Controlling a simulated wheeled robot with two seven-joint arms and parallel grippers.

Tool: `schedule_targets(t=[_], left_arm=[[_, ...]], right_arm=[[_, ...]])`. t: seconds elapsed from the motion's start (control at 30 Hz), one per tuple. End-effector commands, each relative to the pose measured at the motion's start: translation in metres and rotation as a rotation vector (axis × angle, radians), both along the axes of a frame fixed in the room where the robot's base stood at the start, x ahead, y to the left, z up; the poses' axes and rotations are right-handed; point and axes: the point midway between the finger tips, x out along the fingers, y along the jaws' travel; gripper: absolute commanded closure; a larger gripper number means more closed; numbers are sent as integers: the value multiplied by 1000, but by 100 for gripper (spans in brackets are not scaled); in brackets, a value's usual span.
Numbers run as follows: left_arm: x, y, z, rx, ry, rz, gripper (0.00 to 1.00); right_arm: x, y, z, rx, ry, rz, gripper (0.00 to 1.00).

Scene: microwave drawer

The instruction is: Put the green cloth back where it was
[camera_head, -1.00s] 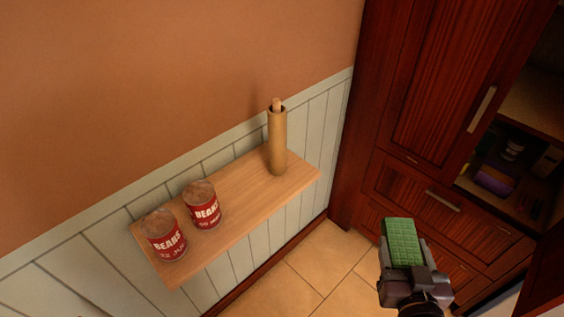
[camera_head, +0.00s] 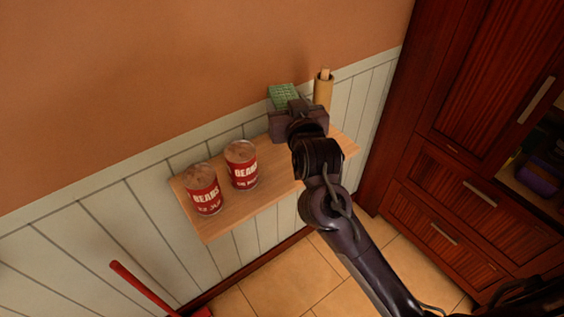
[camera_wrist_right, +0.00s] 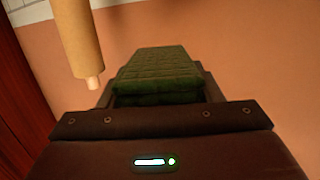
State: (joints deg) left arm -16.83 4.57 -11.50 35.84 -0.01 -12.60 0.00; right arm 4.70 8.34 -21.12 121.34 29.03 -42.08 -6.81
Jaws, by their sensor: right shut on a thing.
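The green cloth (camera_head: 284,96) is a folded, quilted-looking block. My right gripper (camera_head: 288,108) is shut on it and holds it over the back part of the wooden wall shelf (camera_head: 232,208), close to the wall. The cloth also shows in the right wrist view (camera_wrist_right: 158,76), between the fingers. In the head view my arm and gripper hide part of the shelf, and I cannot tell whether the cloth touches the shelf or the wall. My left gripper is not in view.
A wooden cylinder (camera_head: 323,92) stands just right of the cloth; it also shows in the right wrist view (camera_wrist_right: 76,38). Two red bean cans (camera_head: 204,189) (camera_head: 241,165) stand on the shelf's left part. Dark wooden cabinets (camera_head: 470,90) are at the right. A red-handled object (camera_head: 145,287) is below left.

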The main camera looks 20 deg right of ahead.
Motion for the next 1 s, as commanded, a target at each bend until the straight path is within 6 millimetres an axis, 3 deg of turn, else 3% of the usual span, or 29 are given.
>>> schedule_targets(t=[0.1, 0.23, 0.7, 1.0], left_arm=[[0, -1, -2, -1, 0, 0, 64], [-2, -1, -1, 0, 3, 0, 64], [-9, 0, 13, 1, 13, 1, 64], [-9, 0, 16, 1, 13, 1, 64]], right_arm=[[11, 3, 13, 2, -3, 0, 58], [14, 3, 4, -1, 5, -1, 58], [13, 3, -114, -1, 5, 0, 58], [13, 4, -149, 1, 0, 1, 58]])
